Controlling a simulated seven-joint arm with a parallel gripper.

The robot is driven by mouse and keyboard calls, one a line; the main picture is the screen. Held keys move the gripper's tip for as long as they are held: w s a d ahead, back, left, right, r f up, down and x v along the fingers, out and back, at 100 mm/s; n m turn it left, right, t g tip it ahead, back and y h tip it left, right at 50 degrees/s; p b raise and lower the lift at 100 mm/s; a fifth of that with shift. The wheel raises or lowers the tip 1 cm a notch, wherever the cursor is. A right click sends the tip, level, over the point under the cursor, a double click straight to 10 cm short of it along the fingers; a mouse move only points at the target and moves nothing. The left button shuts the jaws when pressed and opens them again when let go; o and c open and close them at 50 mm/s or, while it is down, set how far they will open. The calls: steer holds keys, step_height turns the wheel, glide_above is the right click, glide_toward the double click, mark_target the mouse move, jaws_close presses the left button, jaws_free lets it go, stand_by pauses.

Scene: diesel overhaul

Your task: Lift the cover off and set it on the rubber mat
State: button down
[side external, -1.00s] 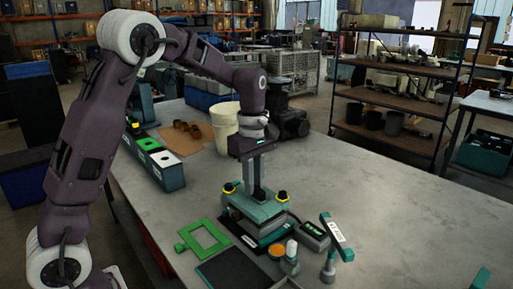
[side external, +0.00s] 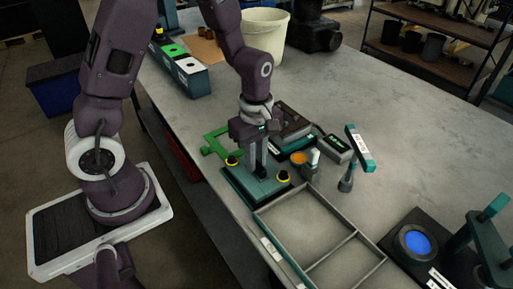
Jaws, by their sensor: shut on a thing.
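The cover (side external: 262,190) is a teal plate with two black knobs ringed in yellow. My gripper (side external: 257,166) points down and is shut on the middle of the cover, between the knobs. The cover looks level and is at the near side of the green frame gasket (side external: 211,143). The open housing (side external: 293,124), dark on top, stands behind and to the right, apart from the cover. The rubber mat is hidden under the cover or too dark to make out. I cannot tell whether the cover touches anything below it.
A grey divided tray (side external: 345,265) lies just right of the cover. An orange-topped cup (side external: 299,158), a small bottle (side external: 312,166) and a teal-ended tool (side external: 360,148) stand behind. A black block with a blue disc (side external: 413,243) is at the right.

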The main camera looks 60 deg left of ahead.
steer(key=c, duration=1.3)
jaws_free()
step_height(320, 180, up, 7)
